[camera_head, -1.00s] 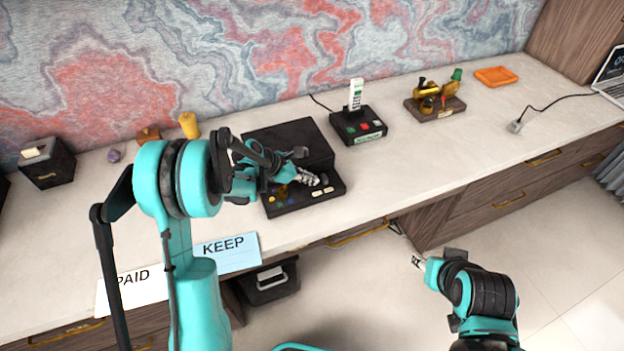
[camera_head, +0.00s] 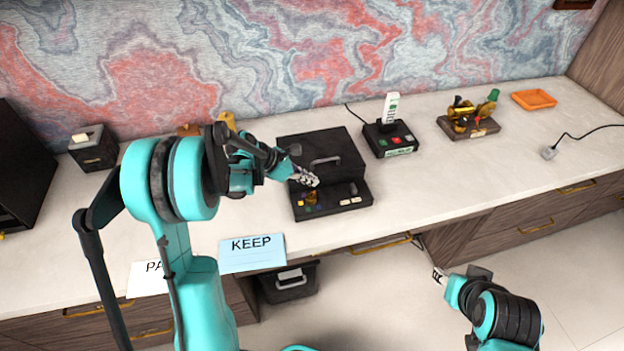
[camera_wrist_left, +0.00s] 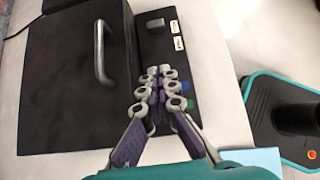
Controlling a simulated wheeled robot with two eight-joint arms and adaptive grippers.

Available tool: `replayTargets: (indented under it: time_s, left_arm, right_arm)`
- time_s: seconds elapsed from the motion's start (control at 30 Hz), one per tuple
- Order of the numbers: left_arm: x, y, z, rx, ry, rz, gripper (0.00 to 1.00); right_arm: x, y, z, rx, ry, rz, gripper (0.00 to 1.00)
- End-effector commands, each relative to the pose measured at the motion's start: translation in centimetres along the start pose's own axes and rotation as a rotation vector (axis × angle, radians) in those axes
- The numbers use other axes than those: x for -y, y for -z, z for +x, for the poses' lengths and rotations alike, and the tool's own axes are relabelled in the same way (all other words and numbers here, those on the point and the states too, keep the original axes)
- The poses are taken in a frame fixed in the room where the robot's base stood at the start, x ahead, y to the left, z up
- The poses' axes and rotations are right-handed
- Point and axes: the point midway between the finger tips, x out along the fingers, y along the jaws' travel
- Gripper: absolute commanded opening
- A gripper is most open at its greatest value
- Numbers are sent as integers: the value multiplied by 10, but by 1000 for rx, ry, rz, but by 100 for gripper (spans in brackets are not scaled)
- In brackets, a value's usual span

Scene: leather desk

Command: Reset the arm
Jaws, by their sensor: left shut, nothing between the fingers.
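My left arm comes in from the left in the head view. My left gripper (camera_head: 306,178) is shut and empty over the left end of the front ledge of a black box (camera_head: 318,147) with a handle on its lid. In the left wrist view the closed fingers (camera_wrist_left: 160,74) overlap the ledge beside the lid (camera_wrist_left: 75,90) and hide part of it. I cannot tell if they touch it. My right gripper (camera_head: 440,275) is small at the lower right, in front of the desk's edge. Its finger state is unclear.
The desk (camera_head: 430,190) also bears a black device with buttons (camera_head: 392,141), a brass model (camera_head: 470,118), an orange tray (camera_head: 534,99), a small black box (camera_head: 93,149) and a KEEP card (camera_head: 252,254). A black bin (camera_head: 290,284) stands below.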

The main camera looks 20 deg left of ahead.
Motion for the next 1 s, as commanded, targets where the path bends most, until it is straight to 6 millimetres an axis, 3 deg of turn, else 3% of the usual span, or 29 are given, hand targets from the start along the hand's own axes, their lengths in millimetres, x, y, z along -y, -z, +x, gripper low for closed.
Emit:
replayTargets:
  time_s: [0.3, 0.47, 0.73, 1.0]
  left_arm:
    - [2, -2, -1, -6, -3, 17, 0]
    - [24, -18, -16, -67, -24, 204, 0]
    - [99, -40, -66, -292, -46, 873, 0]
    - [172, -27, -110, -539, 24, 1591, 0]
  right_arm:
    - [0, 0, 0, 0, 0, 0, 40]
    - [0, 0, 0, 0, 0, 0, 40]
    - [0, 0, 0, 0, 0, 0, 40]
    - [0, 0, 0, 0, 0, 0, 40]
